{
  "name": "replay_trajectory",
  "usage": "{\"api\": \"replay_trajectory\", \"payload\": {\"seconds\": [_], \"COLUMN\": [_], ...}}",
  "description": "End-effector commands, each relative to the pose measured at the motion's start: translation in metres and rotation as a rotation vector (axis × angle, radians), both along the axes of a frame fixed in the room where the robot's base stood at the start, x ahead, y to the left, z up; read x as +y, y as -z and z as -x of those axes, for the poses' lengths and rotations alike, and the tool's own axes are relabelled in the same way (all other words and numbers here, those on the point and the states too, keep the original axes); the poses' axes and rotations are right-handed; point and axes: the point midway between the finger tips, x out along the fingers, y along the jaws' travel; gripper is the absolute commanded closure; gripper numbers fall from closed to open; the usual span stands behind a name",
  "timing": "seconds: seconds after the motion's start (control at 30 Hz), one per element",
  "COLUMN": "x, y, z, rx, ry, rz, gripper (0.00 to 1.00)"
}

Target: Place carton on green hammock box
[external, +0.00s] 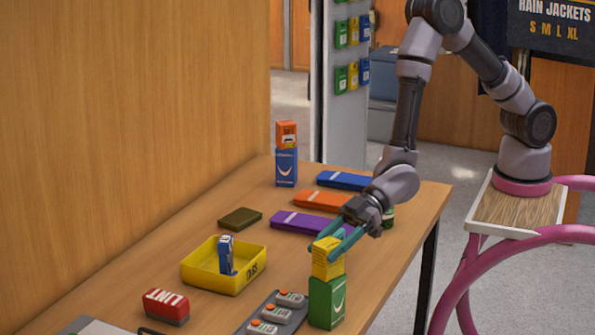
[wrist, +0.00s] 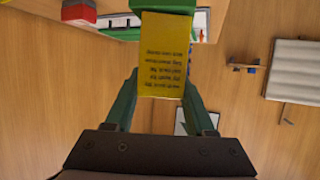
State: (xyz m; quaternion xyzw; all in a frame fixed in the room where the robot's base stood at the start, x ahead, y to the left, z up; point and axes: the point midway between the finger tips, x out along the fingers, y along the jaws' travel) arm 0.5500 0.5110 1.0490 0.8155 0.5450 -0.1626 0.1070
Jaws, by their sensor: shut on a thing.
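The yellow carton (external: 327,262) is between the teal fingers of my gripper (external: 341,243), which is shut on it. In the external view the carton sits right over the top of the green hammock box (external: 326,301), upright and lined up with it. They look in contact, though a tiny gap cannot be ruled out. In the wrist view the yellow carton (wrist: 164,55) shows its printed face between my gripper's fingers (wrist: 160,88). Part of the green box (wrist: 166,4) shows beyond it at the top edge.
A grey tray (external: 254,318) with several small items lies left of the green box. A yellow bin (external: 199,283) holds a blue box. A red LINT box (external: 166,306) stands nearer. An orange carton (external: 286,134) sits on a blue box (external: 286,168) at the back. Flat purple (external: 306,223), orange and blue packs lie behind.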

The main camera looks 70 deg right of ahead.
Motion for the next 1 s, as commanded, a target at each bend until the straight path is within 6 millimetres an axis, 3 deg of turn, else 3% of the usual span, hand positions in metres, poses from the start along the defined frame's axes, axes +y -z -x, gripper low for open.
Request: {"api": "replay_trajectory", "payload": {"seconds": [0.1, 0.13, 0.2, 0.6, 0.77, 1.0], "x": [0.0, 0.0, 0.0, -0.002, -0.023, -0.068], "y": [0.003, 0.003, 0.003, -0.001, -0.011, -0.031], "z": [0.0, 0.0, 0.0, 0.0, 0.009, 0.027], "rx": [0.0, 0.0, 0.0, 0.0, 0.0, -0.001], "ry": [0.0, 0.0, 0.0, 0.0, 0.001, 0.001], "rz": [0.0, 0.0, 0.0, 0.0, 0.001, 0.001], "gripper": [1.0, 0.42, 0.15, 0.15, 0.15, 0.15]}}
